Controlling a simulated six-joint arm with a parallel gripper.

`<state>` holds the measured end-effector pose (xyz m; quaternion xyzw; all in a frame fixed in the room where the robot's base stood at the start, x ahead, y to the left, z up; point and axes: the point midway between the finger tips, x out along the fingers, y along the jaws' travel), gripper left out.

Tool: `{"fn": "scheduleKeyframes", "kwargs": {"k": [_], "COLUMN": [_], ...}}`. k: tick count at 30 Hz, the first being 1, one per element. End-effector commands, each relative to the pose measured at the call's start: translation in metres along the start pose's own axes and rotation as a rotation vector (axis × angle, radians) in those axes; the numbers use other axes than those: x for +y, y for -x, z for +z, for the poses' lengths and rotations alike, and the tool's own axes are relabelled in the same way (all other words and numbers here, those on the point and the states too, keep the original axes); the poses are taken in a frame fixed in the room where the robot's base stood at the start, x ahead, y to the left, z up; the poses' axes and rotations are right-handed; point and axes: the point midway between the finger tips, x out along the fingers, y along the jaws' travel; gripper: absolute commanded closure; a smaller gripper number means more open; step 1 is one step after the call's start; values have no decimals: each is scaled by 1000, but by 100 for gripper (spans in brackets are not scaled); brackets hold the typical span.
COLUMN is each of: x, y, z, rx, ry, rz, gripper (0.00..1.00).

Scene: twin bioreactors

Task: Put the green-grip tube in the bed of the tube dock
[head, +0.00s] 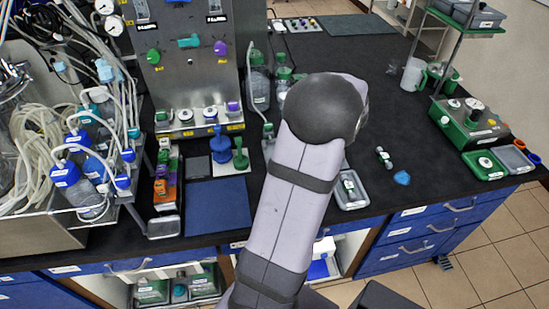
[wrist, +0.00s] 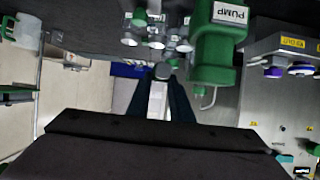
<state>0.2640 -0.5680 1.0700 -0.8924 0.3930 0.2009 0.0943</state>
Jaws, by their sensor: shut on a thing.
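In the head view my gripper is hidden behind my arm. In the wrist view my gripper (wrist: 160,88) has its two dark fingers closed on a pale slim thing (wrist: 157,98). A grey rounded end shows just beyond the fingertips. No green grip shows on the held thing, so I cannot tell whether it is the green-grip tube. In the head view a small green-and-white piece (head: 384,157) lies on the black bench. A grey tray (head: 352,203) beside my arm holds another small green-and-white piece. I cannot tell which fixture is the tube dock.
A green pump body (wrist: 220,50) stands close to the right of the fingers in the wrist view. Blue and green stands (head: 240,157), a steel panel (head: 187,75) and tubed bottles (head: 75,185) crowd the left.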

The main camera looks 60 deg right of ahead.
Motion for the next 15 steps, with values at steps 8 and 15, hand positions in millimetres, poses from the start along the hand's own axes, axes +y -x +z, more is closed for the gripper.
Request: {"fn": "scheduleKeyframes", "kwargs": {"k": [8, 15], "x": [-99, -153], "y": [-19, -22], "z": [5, 18], "rx": [2, -5], "ry": [46, 66], "rz": [-101, -150], "gripper": [100, 100]}}
